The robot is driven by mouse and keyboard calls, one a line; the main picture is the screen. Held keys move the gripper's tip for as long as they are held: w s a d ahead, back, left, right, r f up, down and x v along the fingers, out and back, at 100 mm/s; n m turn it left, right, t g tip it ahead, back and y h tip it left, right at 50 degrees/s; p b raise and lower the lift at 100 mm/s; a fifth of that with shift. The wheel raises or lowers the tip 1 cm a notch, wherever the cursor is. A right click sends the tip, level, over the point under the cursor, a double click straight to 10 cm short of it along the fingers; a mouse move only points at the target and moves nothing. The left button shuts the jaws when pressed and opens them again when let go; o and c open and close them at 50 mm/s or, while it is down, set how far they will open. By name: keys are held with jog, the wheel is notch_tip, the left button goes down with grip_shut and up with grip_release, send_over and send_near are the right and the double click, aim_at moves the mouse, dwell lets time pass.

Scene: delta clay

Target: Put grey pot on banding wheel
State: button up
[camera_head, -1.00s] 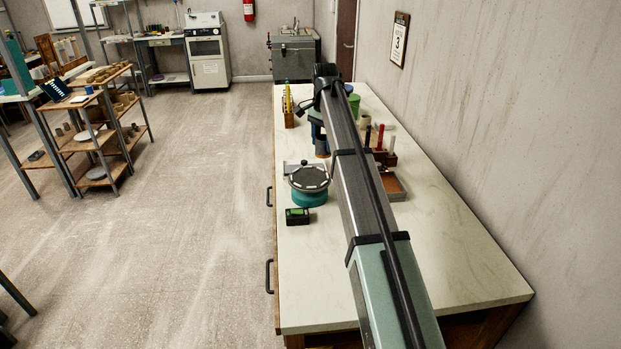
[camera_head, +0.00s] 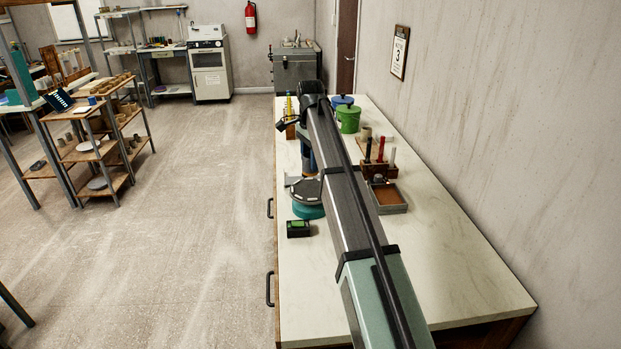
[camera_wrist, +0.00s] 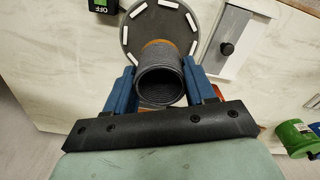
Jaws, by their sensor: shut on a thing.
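The grey pot (camera_wrist: 160,82) is between the two blue fingers of my gripper (camera_wrist: 157,90) in the wrist view, its open mouth toward the camera. My gripper is shut on it. The banding wheel (camera_wrist: 150,18), a dark round disc with white marks around its rim, lies just beyond the pot, which covers part of it. Whether the pot touches the disc I cannot tell. In the head view the banding wheel (camera_head: 304,191) has a teal base and my arm covers its right side.
A tray (camera_head: 388,202) and a rack of upright tools (camera_head: 378,172) stand right of my arm. Green (camera_head: 348,117) and blue (camera_head: 341,101) lidded tubs are farther back. The near bench top (camera_head: 460,270) is clear.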

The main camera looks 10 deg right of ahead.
aim_at(310, 173)
jog(key=shift+f, duration=3.2)
jog(key=o, duration=0.9)
jog(key=shift+f, duration=0.1)
jog(key=shift+o, duration=0.8)
jog(key=shift+r, duration=0.35)
notch_tip(310, 173, up, 12)
jog(key=shift+f, duration=0.2)
